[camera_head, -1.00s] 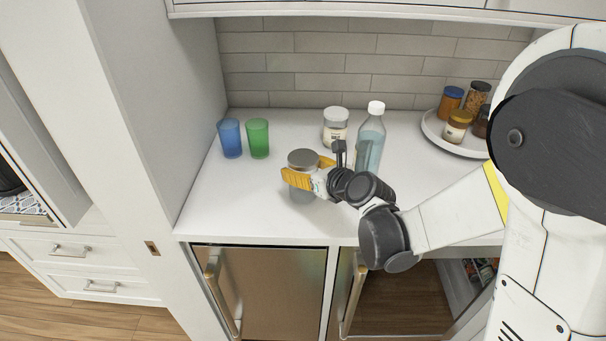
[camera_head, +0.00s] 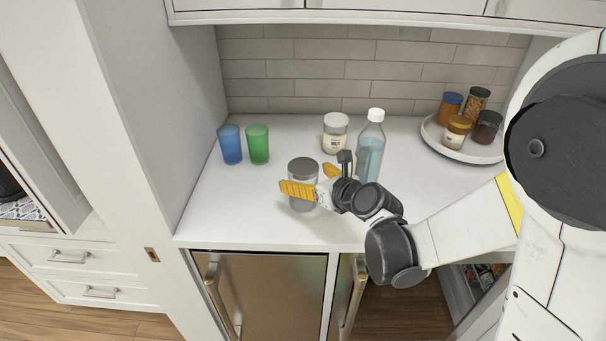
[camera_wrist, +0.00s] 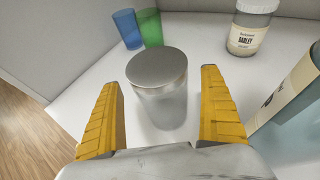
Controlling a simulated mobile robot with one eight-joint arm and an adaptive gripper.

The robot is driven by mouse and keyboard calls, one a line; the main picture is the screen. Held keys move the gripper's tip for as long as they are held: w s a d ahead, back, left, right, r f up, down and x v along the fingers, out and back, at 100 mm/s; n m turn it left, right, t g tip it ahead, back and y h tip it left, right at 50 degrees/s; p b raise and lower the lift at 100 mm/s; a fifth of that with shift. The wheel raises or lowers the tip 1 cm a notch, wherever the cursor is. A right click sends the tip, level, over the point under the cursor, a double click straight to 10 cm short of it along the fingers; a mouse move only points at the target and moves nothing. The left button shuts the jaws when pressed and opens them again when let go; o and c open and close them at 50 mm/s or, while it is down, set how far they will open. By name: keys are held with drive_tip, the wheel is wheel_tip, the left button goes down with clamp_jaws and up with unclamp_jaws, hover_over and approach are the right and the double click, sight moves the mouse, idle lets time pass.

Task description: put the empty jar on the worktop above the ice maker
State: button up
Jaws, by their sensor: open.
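The empty jar (camera_head: 303,172) is clear glass with a grey metal lid. It stands upright on the white worktop (camera_head: 240,215), near the front edge. My gripper (camera_head: 312,180) has its yellow fingers open, one on each side of the jar. The wrist view shows the jar (camera_wrist: 158,85) between the spread fingers (camera_wrist: 163,105), with a gap on each side. A steel-fronted appliance (camera_head: 285,290) is under the worktop, below the jar; I cannot tell whether it is the ice maker.
A blue cup (camera_head: 231,146) and green cup (camera_head: 258,145) stand left of the jar. A labelled barley jar (camera_head: 335,135) and a bottle (camera_head: 369,155) stand behind my gripper. A round tray (camera_head: 432,137) with several jars is at the right. A brass-handled door (camera_head: 352,295) stands open below.

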drive_tip(key=s+d+r+n+g+h, duration=0.1)
drive_tip(key=s+d+r+n+h, duration=0.1)
drive_tip(key=s+d+n, duration=0.3)
drive_tip(key=s+d+r+n+g+h+p, duration=0.1)
drive_tip(key=s+d+n, duration=0.5)
drive_tip(key=s+n, duration=0.6)
drive_tip(key=s+d+r+n+g+h+p, duration=0.1)
drive_tip(key=s+d+r+n+h, duration=0.3)
drive_tip(key=n, duration=0.8)
drive_tip(key=s+d+g, duration=0.1)
drive_tip(key=s+d, duration=0.1)
drive_tip(key=s, duration=0.2)
drive_tip(key=shift+s+d+n, duration=0.25)
drive_tip(key=shift+s+n, duration=0.05)
drive_tip(key=shift+s, duration=0.1)
